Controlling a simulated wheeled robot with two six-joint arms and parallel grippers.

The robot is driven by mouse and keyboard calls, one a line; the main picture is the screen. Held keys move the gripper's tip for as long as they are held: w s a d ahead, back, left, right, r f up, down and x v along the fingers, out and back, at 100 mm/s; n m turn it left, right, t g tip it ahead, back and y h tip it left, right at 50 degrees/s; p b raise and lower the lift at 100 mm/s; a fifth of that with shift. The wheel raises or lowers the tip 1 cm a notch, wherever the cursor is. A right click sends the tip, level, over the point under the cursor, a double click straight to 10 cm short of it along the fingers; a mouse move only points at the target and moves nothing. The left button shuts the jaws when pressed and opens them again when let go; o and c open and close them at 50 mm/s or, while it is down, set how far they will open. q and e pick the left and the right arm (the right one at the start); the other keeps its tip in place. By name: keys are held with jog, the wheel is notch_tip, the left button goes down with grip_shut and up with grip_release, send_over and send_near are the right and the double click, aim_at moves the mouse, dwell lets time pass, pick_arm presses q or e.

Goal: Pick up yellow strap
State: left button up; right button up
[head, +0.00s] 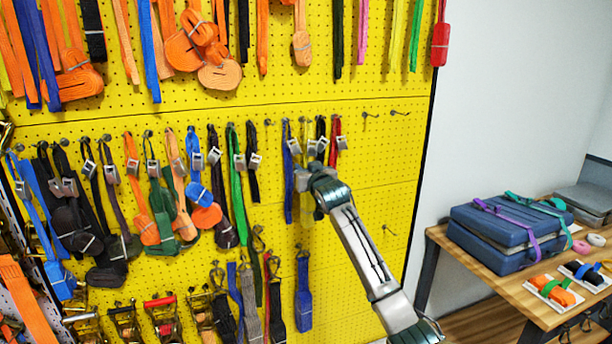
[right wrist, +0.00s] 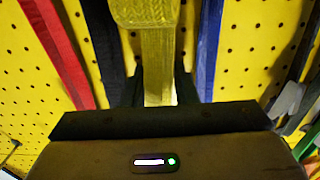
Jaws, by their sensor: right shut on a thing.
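The yellow strap (right wrist: 160,60) hangs in the middle of the right wrist view, between the dark fingers of my right gripper (right wrist: 157,88). My right gripper is shut on the strap's hanging band. In the head view my right gripper (head: 303,178) is against the yellow pegboard, below a row of metal buckles. There the strap is hard to pick out against the board and is partly hidden by the gripper. My left gripper is not in view.
A blue strap (head: 287,180) hangs close on the left of my right gripper; black and red (head: 336,138) straps hang on its right. Many other straps crowd the pegboard (head: 385,160). A wooden table (head: 465,250) with blue cases (head: 508,232) stands at the right.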

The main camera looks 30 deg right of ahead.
jog(key=shift+r+b, duration=0.3)
jog(key=shift+r, duration=0.2)
jog(key=shift+s+r+b, duration=0.25)
jog(key=shift+r+b, duration=0.45)
jog(key=shift+r, duration=0.15)
jog(key=b+v, duration=0.6)
jog(key=v, duration=1.1)
jog(key=shift+s, duration=0.3)
